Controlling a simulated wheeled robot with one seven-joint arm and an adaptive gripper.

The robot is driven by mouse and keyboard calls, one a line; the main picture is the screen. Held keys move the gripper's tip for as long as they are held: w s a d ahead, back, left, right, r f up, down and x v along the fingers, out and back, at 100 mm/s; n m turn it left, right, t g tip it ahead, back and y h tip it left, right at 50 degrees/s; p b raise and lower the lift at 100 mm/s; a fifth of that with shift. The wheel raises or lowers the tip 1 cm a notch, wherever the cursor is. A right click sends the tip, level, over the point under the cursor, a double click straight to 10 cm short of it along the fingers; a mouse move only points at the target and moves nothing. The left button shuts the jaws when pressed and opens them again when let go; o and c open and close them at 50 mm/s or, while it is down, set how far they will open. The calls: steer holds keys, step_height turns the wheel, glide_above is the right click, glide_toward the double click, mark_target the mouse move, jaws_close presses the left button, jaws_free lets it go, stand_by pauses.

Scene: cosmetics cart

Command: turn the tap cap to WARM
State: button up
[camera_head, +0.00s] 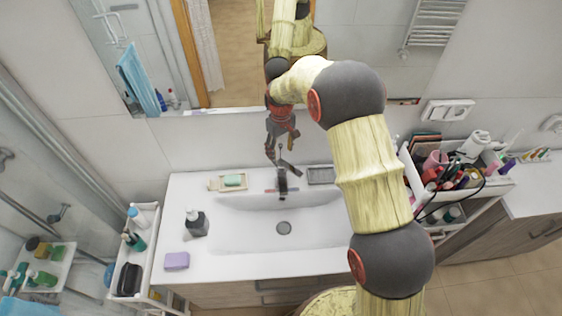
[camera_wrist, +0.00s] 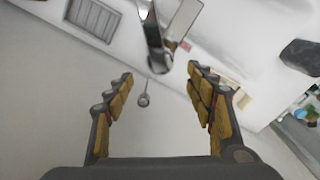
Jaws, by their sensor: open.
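The chrome tap (camera_head: 283,183) stands at the back middle of the white sink. In the wrist view the tap (camera_wrist: 154,42) reaches down from the top edge, with a flat lever-like part (camera_wrist: 184,20) beside it. My gripper (camera_head: 281,161) hangs above the tap, pointing down. In the wrist view my gripper (camera_wrist: 160,74) is open, its two padded fingers apart with nothing held between them. The tap lies just beyond the fingertips, roughly centred. A small red mark (camera_wrist: 185,46) shows beside the tap. I cannot read any cap setting.
A soap dish (camera_head: 214,184) with green soap stands left of the tap, a grey ribbed tray (camera_head: 321,175) right. A dark dispenser (camera_head: 196,223) and purple sponge (camera_head: 177,261) sit on the left counter. A crowded cosmetics cart (camera_head: 455,185) stands right. The mirror is close behind.

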mark_target(281, 161)
steer(key=shift+f+p, duration=0.45)
steer(key=shift+f, duration=3.1)
steer(key=shift+c, duration=0.6)
jaws_close()
